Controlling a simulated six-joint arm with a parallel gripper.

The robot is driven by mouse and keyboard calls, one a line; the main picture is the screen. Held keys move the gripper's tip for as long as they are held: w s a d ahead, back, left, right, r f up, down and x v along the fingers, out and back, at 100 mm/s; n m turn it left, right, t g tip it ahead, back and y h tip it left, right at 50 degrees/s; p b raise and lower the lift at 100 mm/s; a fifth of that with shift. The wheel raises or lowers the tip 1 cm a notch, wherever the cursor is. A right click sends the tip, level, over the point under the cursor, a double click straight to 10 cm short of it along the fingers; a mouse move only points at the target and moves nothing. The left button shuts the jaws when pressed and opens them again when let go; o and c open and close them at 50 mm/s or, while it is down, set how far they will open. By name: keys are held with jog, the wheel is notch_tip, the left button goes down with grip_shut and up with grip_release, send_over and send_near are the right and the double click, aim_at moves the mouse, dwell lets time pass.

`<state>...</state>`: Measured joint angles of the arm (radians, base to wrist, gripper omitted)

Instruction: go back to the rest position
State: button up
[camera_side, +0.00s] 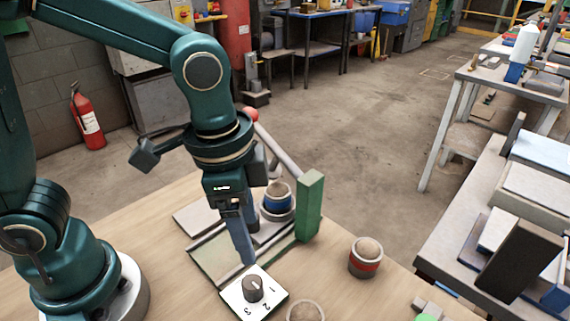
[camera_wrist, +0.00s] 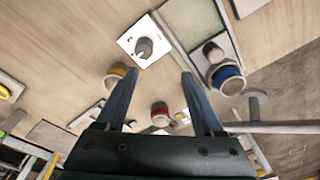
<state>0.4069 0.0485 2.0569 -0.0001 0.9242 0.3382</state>
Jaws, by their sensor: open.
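My gripper (camera_side: 246,258) points down above the wooden table, close to a white plate (camera_side: 237,297) with a dark knob (camera_side: 253,288) and numbers. In the wrist view my gripper (camera_wrist: 159,73) has its two fingers wide apart with nothing between them. The white plate (camera_wrist: 128,40) and its knob (camera_wrist: 144,47) show just beyond the fingertips. In the side view the fingers overlap, and I cannot tell the exact gap between the tips and the plate.
A blue-banded cup (camera_side: 278,206) stands behind my gripper, near an upright green block (camera_side: 310,208). A red-banded cup (camera_side: 365,262) stands to the right. Another cup (camera_side: 305,313) is cut off at the bottom edge. A yellow-banded cup (camera_wrist: 115,74) is beside the left finger.

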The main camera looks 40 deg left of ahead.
jog(key=s+a+r+n+t, duration=0.4)
jog(key=a+n, duration=0.4)
jog(key=a, duration=0.1)
jog(key=shift+s+r+n, duration=0.15)
jog(key=shift+r+n, duration=0.15)
jog(key=shift+r, duration=0.1)
